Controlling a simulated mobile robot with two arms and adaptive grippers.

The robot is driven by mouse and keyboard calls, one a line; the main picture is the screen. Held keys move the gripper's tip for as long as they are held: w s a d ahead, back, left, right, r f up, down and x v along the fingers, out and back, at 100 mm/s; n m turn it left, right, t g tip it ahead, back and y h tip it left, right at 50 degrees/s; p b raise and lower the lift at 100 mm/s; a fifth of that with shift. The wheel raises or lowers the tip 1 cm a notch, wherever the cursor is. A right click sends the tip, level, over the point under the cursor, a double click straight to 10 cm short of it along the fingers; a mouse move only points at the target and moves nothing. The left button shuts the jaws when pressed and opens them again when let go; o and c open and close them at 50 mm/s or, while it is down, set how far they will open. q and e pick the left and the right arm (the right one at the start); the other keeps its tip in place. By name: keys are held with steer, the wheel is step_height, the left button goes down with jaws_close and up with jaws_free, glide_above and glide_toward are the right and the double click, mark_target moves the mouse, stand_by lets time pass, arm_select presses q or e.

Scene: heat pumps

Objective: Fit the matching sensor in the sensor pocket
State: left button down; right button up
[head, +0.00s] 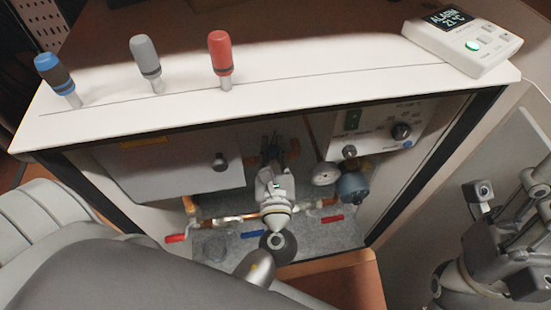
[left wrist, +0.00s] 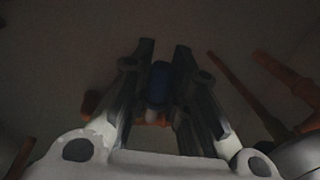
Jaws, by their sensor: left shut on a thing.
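Three sensors stand upright in the cabinet's white top ledge: a blue one (head: 55,75), a grey one (head: 146,60) and a red one (head: 221,55). My left gripper (head: 272,150) reaches into the open cabinet, in front of the back pipework. In the left wrist view my left gripper (left wrist: 164,62) is shut on a dark blue piece (left wrist: 160,80) with a pale end, between its two fingers. That view is dark, and I cannot tell whether the piece sits in a pocket. My right gripper (head: 512,205) is at the right edge, apart from the cabinet, its jaws unclear.
The white ledge (head: 330,75) spans the cabinet top. A controller (head: 465,40) reading ALARM 21 °C stands on its right end. Inside are a copper pipe (head: 225,219), red valve handles (head: 333,218), a round gauge (head: 325,174) and a blue round part (head: 353,187), close to my left arm.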

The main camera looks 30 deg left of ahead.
arm_select(q)
steer(key=shift+w+a+f+b, duration=0.3)
steer(key=shift+w+a+f, duration=0.15)
steer(key=shift+w+a, duration=0.35)
steer(key=shift+w+a+f+b, duration=0.3)
steer(key=shift+w+a+f, duration=0.15)
steer(key=shift+w, duration=0.5)
steer(key=shift+w+a+f+b, duration=0.3)
steer(key=shift+w+a+f, duration=0.1)
steer(key=shift+w+a, duration=0.4)
steer(key=shift+d+p, duration=0.1)
steer(key=shift+p, duration=0.2)
steer(key=shift+f+b, duration=0.65)
steer(key=shift+f, duration=1.05)
steer(key=c, duration=1.6)
jaws_free()
